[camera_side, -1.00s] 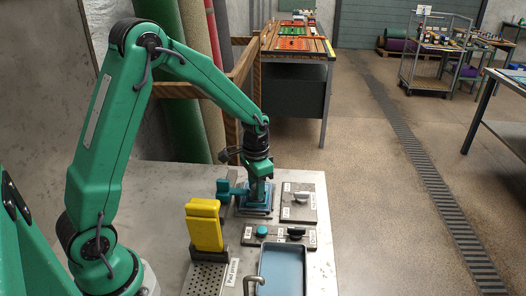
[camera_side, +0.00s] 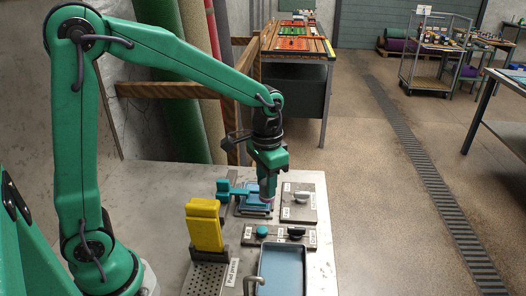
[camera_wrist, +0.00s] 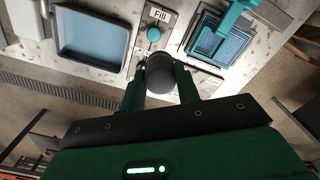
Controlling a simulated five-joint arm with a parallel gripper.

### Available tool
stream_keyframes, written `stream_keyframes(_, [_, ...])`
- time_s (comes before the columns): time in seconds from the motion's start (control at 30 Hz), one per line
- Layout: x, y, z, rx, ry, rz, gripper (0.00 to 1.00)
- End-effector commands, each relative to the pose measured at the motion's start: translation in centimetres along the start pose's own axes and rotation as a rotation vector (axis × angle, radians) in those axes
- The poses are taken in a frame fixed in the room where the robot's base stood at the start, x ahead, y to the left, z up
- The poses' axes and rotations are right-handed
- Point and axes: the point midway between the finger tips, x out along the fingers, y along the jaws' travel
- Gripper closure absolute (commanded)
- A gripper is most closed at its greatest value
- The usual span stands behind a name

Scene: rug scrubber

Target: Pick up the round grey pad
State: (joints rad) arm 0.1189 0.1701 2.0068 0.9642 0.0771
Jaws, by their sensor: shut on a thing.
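The round grey pad (camera_wrist: 160,84) is held between the two fingers of my gripper (camera_wrist: 161,72) in the wrist view. In the side view my gripper (camera_side: 267,188) points down, in front of the blue square fixture with the teal handle (camera_side: 247,207). Only a small part of the pad (camera_side: 267,198) shows there between the fingertips. The fixture also shows at the upper right of the wrist view (camera_wrist: 220,42). The gap between pad and bench is hard to judge.
A blue basin (camera_side: 283,271) with a bent tap stands at the front right. A yellow block (camera_side: 204,226) stands upright by a perforated plate. A panel with a teal knob (camera_side: 261,231) and a panel with a lever (camera_side: 300,199) lie close by.

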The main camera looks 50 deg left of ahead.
Motion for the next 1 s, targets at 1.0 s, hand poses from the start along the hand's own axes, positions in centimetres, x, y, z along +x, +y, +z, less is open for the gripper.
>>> stream_keyframes(1.0, [-0.81, 0.81, -0.42, 0.006, 0.000, 0.000, 0.97])
